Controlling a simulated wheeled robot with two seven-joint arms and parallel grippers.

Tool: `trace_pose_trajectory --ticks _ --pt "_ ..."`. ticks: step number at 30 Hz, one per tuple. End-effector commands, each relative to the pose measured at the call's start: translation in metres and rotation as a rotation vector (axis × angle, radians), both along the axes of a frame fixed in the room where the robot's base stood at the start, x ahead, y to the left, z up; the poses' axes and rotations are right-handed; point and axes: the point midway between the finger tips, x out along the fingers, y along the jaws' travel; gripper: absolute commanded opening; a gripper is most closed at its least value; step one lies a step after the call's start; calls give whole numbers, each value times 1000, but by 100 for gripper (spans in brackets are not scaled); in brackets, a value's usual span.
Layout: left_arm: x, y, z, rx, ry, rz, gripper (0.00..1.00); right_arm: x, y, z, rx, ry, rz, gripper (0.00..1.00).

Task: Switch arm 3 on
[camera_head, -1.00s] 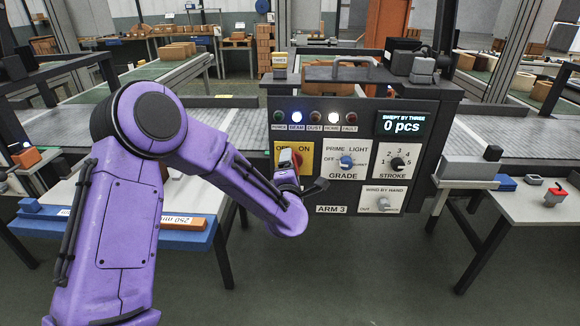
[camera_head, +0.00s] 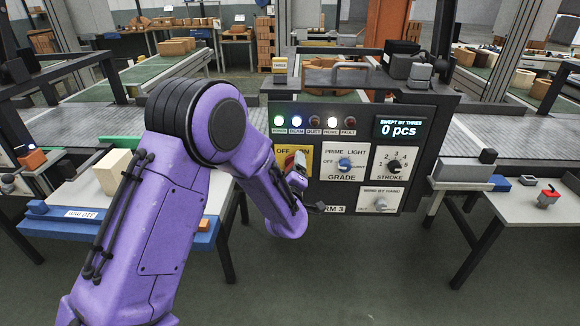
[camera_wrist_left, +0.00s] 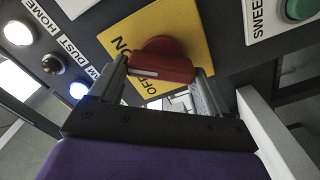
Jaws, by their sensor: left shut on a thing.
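The ARM 3 control panel (camera_head: 275,190) stands in the middle of the head view, with its ARM 3 label partly covered by my arm. Its red rotary switch (camera_head: 287,161) sits on a yellow OFF/ON plate (camera_head: 305,150), partly hidden by my left gripper (camera_head: 297,172). In the left wrist view the red switch (camera_wrist_left: 163,62) lies between the two fingers of my left gripper (camera_wrist_left: 162,72), which is shut on it. A white mark shows at the switch's left end there. My right gripper is out of view.
The blue-white GRADE knob (camera_head: 345,163), STROKE knob (camera_head: 395,166) and a lower hand knob (camera_head: 381,203) are close by on the panel. The display (camera_head: 400,128) reads 0 pcs. A pale block (camera_head: 111,163) is on the left table. A conveyor (camera_head: 510,140) runs behind.

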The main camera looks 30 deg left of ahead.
Motion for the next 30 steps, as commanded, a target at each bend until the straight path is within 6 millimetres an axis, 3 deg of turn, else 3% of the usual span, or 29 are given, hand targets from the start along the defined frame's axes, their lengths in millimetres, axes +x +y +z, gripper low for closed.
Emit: trace_pose_trajectory --ticks 12,27,28,29,30 --pt "0 -1 -1 129 85 -1 47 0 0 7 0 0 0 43" --pt "-1 -1 -2 141 94 -2 47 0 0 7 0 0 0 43" --pt "-1 -1 -2 141 94 -2 87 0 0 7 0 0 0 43" --pt "0 -1 -2 140 93 -2 96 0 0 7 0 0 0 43" --pt "0 -1 -1 140 93 -1 98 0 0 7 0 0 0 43"
